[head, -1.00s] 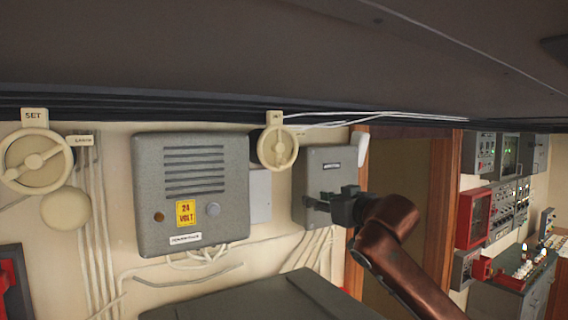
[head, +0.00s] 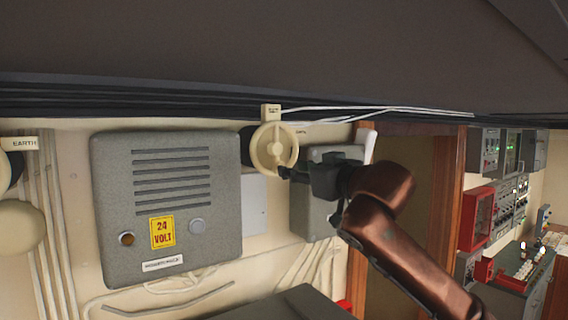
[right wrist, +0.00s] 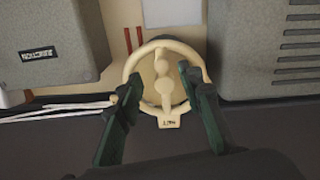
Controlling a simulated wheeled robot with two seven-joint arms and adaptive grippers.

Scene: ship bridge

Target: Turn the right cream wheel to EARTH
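The right cream wheel (head: 276,150) is on the wall right of the grey vented box, with a SET tab (head: 271,110) above it and a small label (head: 301,131), too small to read, at its right. In the right wrist view the wheel (right wrist: 163,84) appears upside down, its crossbar in line with the tab. My right gripper (head: 284,173) is at the wheel's lower right edge in the head view. In the right wrist view its fingers (right wrist: 162,80) are apart on either side of the crossbar; contact is unclear. My left gripper is out of view.
The grey 24 VOLT box (head: 170,200) is left of the wheel. A smaller grey box (head: 305,210) is behind my right gripper. White cables (head: 380,110) run right from the wheel. Another cream wheel (head: 5,172) is cut off at the left edge, by an EARTH label (head: 24,143).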

